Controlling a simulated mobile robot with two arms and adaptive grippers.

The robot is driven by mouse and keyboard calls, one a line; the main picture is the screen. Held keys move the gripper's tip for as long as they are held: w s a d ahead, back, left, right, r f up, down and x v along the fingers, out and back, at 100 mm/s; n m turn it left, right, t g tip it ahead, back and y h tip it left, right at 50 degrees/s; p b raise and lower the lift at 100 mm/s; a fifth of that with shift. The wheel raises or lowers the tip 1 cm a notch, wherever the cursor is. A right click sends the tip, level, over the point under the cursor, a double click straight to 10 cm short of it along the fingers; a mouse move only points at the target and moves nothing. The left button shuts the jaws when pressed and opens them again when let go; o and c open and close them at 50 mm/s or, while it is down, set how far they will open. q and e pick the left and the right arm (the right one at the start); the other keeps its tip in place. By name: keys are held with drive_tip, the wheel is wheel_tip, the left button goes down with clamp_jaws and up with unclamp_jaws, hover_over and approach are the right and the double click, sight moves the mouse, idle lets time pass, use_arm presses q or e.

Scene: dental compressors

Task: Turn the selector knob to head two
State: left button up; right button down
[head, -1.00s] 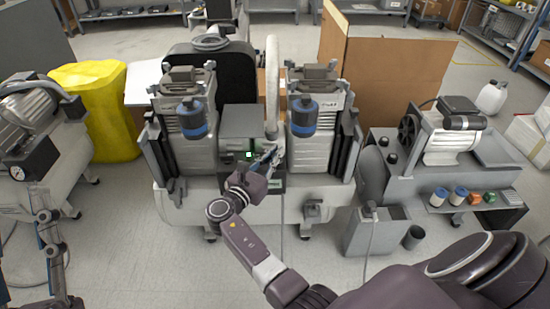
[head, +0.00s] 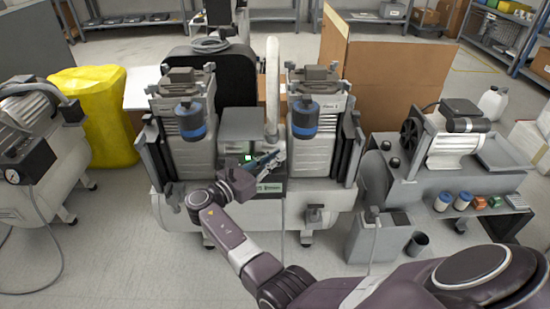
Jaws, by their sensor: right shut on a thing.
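The grey control box (head: 240,124) sits between the two motor units of the middle compressor, with a small green light (head: 248,158) on its front. My right gripper (head: 272,160) is at the front of this box, to the right of the light. It is shut on the selector knob, which its fingers hide. The knob's pointer and head markings cannot be read. A green label (head: 270,187) shows just below the gripper. My left gripper is out of view.
Two motor units with blue-banded filters (head: 191,121) flank the box closely. A yellow covered bin (head: 95,115) and another compressor stand left. A cardboard panel (head: 385,90) and a compressor bench (head: 425,185) stand right. Floor in front is open.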

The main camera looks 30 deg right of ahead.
drive_tip(key=c, duration=2)
unclamp_jaws()
wheel_tip(320, 180, up, 10)
